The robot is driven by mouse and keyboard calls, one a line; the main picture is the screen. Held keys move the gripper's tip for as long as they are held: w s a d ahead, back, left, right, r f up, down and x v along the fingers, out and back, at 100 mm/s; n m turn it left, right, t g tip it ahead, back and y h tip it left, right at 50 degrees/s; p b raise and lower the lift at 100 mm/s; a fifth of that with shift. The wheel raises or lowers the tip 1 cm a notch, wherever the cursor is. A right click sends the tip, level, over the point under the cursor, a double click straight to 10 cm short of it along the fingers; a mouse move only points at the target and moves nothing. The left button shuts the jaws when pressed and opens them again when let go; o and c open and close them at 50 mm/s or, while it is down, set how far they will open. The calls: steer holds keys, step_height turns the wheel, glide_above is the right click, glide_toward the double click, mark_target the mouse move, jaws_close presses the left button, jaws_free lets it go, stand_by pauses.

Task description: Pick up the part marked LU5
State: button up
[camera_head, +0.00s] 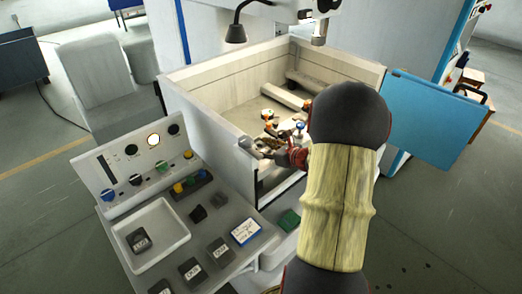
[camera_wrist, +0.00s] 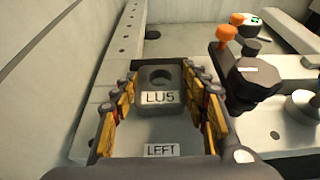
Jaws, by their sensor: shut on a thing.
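The part marked LU5 (camera_wrist: 160,97) is a grey block with a round hole in its upper face and its label on the near face. In the wrist view it sits between the two yellow-padded fingers of my gripper (camera_wrist: 161,88), which is shut on it. A label reading LEFT (camera_wrist: 161,150) lies on the light surface just in front of the part. I cannot tell whether the part touches the surface under it. In the head view my gripper (camera_head: 295,158) reaches into the open pale tank (camera_head: 190,78); the part is not discernible there.
A dark clamp with orange knobs (camera_wrist: 250,75) stands close right of my gripper. The tank walls surround it. Outside are a control panel (camera_head: 140,160), a white tray (camera_head: 180,238) with a dark block, several labelled blocks and a blue door (camera_head: 430,115). A lamp (camera_head: 236,33) hangs above.

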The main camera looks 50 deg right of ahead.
steer(key=shift+r, duration=0.25)
